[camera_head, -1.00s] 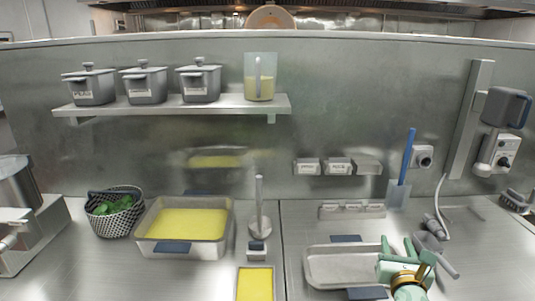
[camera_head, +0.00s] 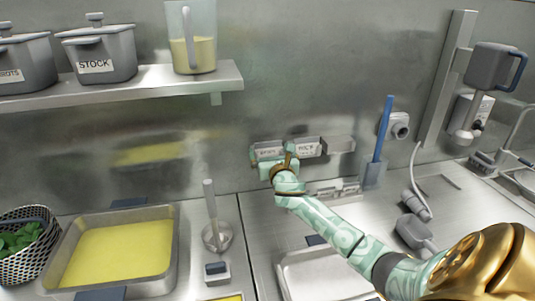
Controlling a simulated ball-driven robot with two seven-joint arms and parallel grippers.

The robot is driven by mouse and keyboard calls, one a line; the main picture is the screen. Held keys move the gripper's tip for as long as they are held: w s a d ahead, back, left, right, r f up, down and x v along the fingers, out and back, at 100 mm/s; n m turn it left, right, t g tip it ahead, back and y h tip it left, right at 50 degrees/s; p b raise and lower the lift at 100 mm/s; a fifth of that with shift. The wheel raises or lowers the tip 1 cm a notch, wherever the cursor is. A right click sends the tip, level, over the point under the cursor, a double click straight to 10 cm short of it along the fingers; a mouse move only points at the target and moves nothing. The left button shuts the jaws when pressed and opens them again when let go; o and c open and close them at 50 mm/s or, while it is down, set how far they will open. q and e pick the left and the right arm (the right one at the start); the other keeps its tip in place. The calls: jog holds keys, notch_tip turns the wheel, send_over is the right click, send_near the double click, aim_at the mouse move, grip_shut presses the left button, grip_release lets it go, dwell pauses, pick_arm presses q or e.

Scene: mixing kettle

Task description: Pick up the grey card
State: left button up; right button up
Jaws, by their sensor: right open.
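A row of small grey holders with card-like labels is fixed to the steel back wall. The left label (camera_head: 268,152) and the middle label (camera_head: 305,148) have dark lettering too small to read surely. The right part (camera_head: 340,145) is plain grey. I cannot tell which piece is the grey card. My right gripper (camera_head: 272,153) is open at the left end of this row, its fingers either side of the left label. Whether it touches is hidden. My left gripper is out of view.
A low metal rack (camera_head: 334,188) sits below the row, behind my right forearm. A blue-handled tool (camera_head: 383,130) stands to the right. A steel tray (camera_head: 315,272) lies below. A yellow-filled pan (camera_head: 122,252) and a shelf (camera_head: 140,82) with pots are left.

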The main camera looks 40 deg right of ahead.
aim_at(268, 147)
jog(key=x, duration=0.3)
jog(key=shift+w+f+b, duration=0.1)
jog(key=shift+f+b, duration=0.15)
jog(key=shift+b, duration=0.05)
jog(key=shift+s+r, duration=0.15)
jog(key=shift+s, duration=0.05)
jog(key=c, duration=0.9)
